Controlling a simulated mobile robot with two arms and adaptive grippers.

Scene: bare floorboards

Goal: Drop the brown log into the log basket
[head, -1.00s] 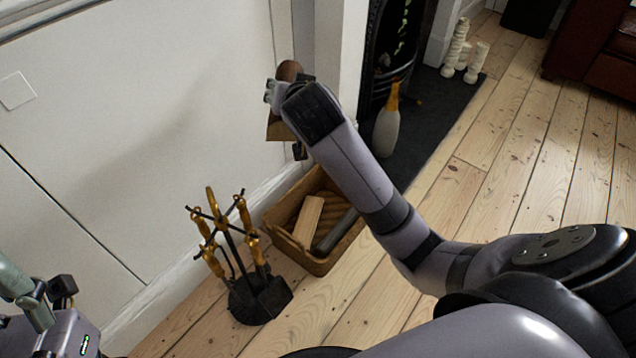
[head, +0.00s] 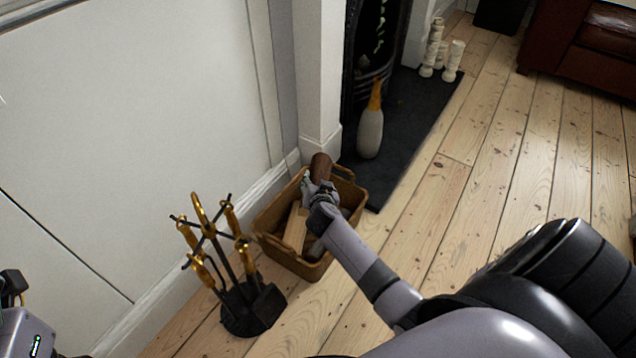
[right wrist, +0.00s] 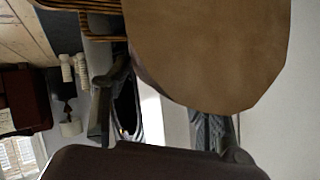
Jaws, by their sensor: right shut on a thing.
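The brown log (head: 320,167) is in my right gripper (head: 318,186), which is shut on it over the log basket. The tan, woven-looking log basket (head: 268,240) stands on the floor by the wall and holds a pale log (head: 295,228) and a darker one, partly hidden by my arm. In the right wrist view the held log's tan end (right wrist: 212,50) fills the upper middle, between the fingers of my right gripper (right wrist: 165,115). Only part of my left arm shows at the head view's left edge; its jaws cannot be made out.
A fire-tool stand (head: 250,305) with brass handles stands just left of the basket. A white and yellow bottle-shaped object (head: 369,132) stands on the dark hearth (head: 410,125). White candle-like pillars (head: 433,50) are farther back. The floorboards at right are clear.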

